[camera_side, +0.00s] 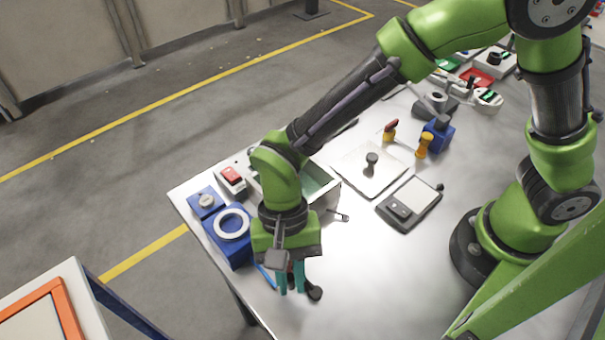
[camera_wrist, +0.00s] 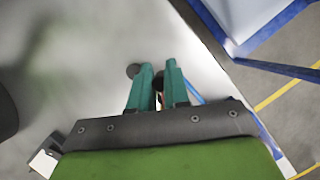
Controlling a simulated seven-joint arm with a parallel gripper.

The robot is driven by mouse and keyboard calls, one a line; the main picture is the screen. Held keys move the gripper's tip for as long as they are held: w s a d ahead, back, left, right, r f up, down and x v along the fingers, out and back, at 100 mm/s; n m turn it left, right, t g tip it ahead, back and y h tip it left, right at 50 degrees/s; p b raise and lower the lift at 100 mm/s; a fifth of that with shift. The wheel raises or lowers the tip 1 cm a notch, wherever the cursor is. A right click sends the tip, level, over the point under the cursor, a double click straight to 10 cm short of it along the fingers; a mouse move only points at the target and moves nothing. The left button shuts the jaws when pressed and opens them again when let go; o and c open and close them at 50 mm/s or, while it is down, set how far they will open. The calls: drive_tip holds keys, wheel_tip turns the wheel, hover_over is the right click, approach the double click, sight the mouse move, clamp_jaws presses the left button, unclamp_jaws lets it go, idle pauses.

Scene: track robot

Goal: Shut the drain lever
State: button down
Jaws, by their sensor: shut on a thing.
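My gripper (camera_side: 291,288) is low over the near left part of the metal table, with its teal fingers pointing down. In the wrist view the fingers (camera_wrist: 160,68) are close together around a small dark part (camera_wrist: 158,83), which looks like the drain lever. A dark round knob (camera_side: 315,293) shows just right of the fingers in the side view. In the wrist view the knob (camera_wrist: 133,71) is just left of the fingertips. A bit of red shows between the fingers. The fingers hide most of the lever and its mount, so its angle cannot be told.
A blue block with a white ring (camera_side: 232,223) stands left of my gripper, close to the table edge. Behind are a red-switch box (camera_side: 231,177), an open bin (camera_side: 318,187), a white plate with a knob (camera_side: 372,180) and a grey device (camera_side: 408,203). The table right of my gripper is clear.

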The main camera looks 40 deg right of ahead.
drive_tip(key=m, duration=0.2)
drive_tip(key=w+a+m+t+y, duration=0.1)
drive_tip(key=w+m, duration=0.1)
drive_tip(key=m, duration=0.1)
drive_tip(key=shift+a+r+m+t, duration=0.1)
drive_tip(key=shift+a+m+t, duration=0.2)
drive_tip(key=shift+a, duration=0.1)
drive_tip(key=m, duration=0.1)
drive_tip(key=w+m+t, duration=0.1)
drive_tip(key=shift+a+m+y, duration=0.25)
drive_tip(key=shift+m+y, duration=0.05)
drive_tip(key=shift+y, duration=0.1)
drive_tip(key=shift+w+a+m+t, duration=0.1)
drive_tip(key=shift+w+m+t, duration=0.3)
drive_tip(key=shift+m, duration=0.4)
drive_tip(key=shift+w+m+t, duration=0.2)
drive_tip(key=shift+w+m, duration=0.25)
drive_tip(key=shift+m, duration=0.35)
drive_tip(key=shift+w, duration=0.1)
drive_tip(key=c, duration=1.1)
unclamp_jaws()
drive_tip(key=v, duration=1.6)
drive_tip(key=shift+d+r, duration=0.25)
drive_tip(key=shift+r, duration=0.1)
